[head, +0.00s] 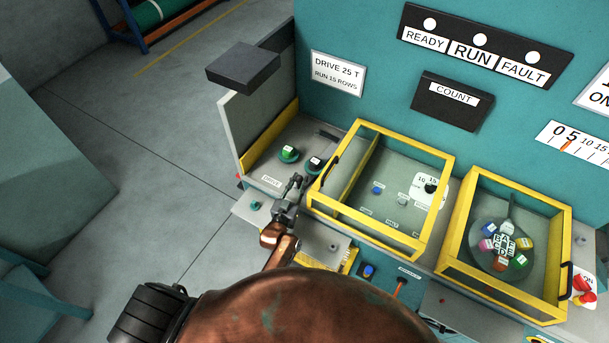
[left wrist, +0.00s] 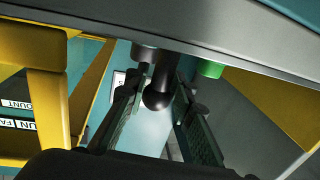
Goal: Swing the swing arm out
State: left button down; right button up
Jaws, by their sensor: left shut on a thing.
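My left gripper (head: 297,184) reaches in over the front of the console, left of the first yellow-framed cover. In the left wrist view its two fingers (left wrist: 158,115) stand on either side of a dark ball-ended handle (left wrist: 158,98) and are shut on it. In the head view the gripper hides most of that handle. The swing arm's full shape is not clear; I cannot tell how the handle joins it. My right gripper is not in view.
A green button (head: 288,154) and a dark button (head: 315,164) sit just behind the gripper. The yellow-framed left cover (head: 446,190) and right cover (head: 463,222) stand to the right. A dark box (head: 243,66) juts out at upper left.

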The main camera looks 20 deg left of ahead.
pick_arm(q)
jog(key=shift+w+d+r, duration=0.1)
jog(key=shift+d+r, duration=0.05)
jog(key=shift+r, duration=0.2)
jog(key=c, duration=2.1)
grip_release()
jog(key=o, duration=0.4)
jog(key=shift+f, duration=0.2)
jog(key=shift+o, duration=0.2)
jog(key=shift+f, duration=0.1)
jog(key=s, duration=1.2)
